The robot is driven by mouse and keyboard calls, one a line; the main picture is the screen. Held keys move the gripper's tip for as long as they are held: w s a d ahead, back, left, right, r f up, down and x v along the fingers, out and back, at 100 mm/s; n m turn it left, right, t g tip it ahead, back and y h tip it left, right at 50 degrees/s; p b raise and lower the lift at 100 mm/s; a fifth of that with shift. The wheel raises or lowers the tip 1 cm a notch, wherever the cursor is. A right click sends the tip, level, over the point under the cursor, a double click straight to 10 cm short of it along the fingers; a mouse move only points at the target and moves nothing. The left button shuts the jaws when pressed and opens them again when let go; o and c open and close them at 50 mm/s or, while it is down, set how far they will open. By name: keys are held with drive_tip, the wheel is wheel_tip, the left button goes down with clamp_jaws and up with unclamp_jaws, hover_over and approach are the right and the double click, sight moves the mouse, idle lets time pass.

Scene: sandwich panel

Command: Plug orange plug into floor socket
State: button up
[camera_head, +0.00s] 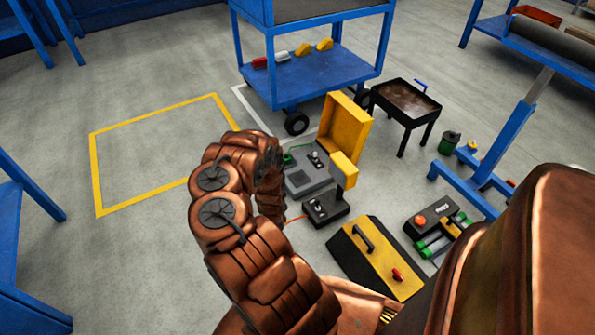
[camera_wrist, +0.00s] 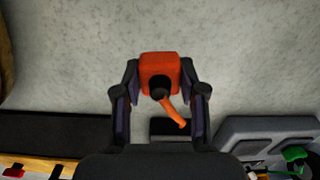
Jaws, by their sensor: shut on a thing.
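An orange plug (camera_wrist: 158,70) with a short orange cable (camera_wrist: 174,112) sits between the two fingers of my gripper (camera_wrist: 160,80) in the wrist view. The fingers are shut on it from both sides, over bare grey floor. In the head view my copper-coloured arm hides the gripper and plug. A grey unit (camera_head: 308,180) with a green cable stands on the floor just right of my arm. It also shows at the lower right of the wrist view (camera_wrist: 260,130). I cannot clearly make out which thing is the floor socket.
A black control box (camera_head: 327,208) has an orange cable at its left. A yellow case (camera_head: 345,128) stands behind, a yellow-black box (camera_head: 378,262) in front. A blue trolley (camera_head: 330,72) and black tray table (camera_head: 403,103) stand further back. Floor inside the yellow outline (camera_head: 95,175) is clear.

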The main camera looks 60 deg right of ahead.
drive_tip(key=w+a+r+n, duration=0.45)
drive_tip(key=w+r, duration=0.35)
drive_tip(key=w, duration=0.3)
drive_tip(key=w+a+r+n, duration=0.4)
drive_tip(key=w+a+r, duration=0.1)
drive_tip(key=w+r, duration=0.5)
drive_tip(key=w+a+r+n, duration=0.5)
drive_tip(key=w+a+r, duration=0.3)
drive_tip(key=r, duration=0.3)
drive_tip(key=a+r+n, duration=0.3)
drive_tip(key=a+r, duration=0.3)
drive_tip(key=r, duration=0.4)
drive_tip(key=s+a+r+n, duration=0.1)
drive_tip(key=a+r+n, duration=0.3)
drive_tip(key=r, duration=0.5)
drive_tip(key=s+a+r+n, duration=0.1)
drive_tip(key=a+r+n, duration=0.2)
drive_tip(key=a+r, duration=0.5)
wheel_tip(320, 180, up, 3)
drive_tip(key=shift+a+f, duration=0.2)
drive_tip(key=shift+a, duration=0.05)
drive_tip(key=shift+w+a, duration=0.1)
